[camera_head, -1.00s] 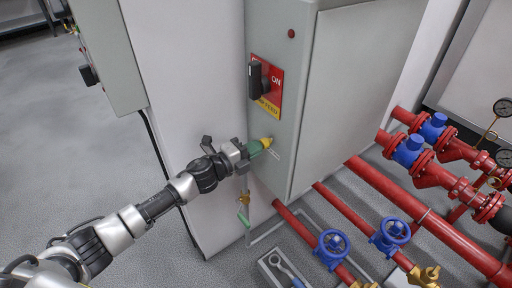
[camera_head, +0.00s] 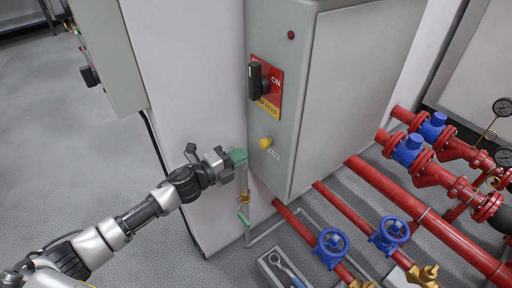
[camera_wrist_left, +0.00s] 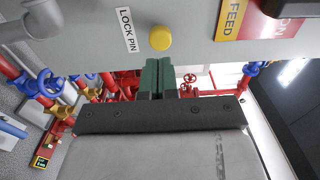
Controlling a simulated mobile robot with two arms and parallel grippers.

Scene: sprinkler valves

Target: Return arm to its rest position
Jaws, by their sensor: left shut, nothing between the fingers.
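My left gripper (camera_head: 239,157) is at the front of the grey control cabinet (camera_head: 300,120), a little left of the yellow lock-pin knob (camera_head: 265,143) and apart from it. Its green fingers (camera_wrist_left: 157,78) are shut together with nothing between them. In the left wrist view the yellow knob (camera_wrist_left: 161,38) sits on the cabinet face beside the LOCK PIN label (camera_wrist_left: 128,30), just beyond the fingertips. My left arm reaches in from the lower left of the head view. My right gripper does not show.
A black rotary handle (camera_head: 256,80) on a red and yellow plate is above the knob. Red pipes with blue handwheels (camera_head: 331,248) run at the right. A tray with a wrench (camera_head: 281,264) lies on the floor. Open grey floor (camera_head: 60,130) is at the left.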

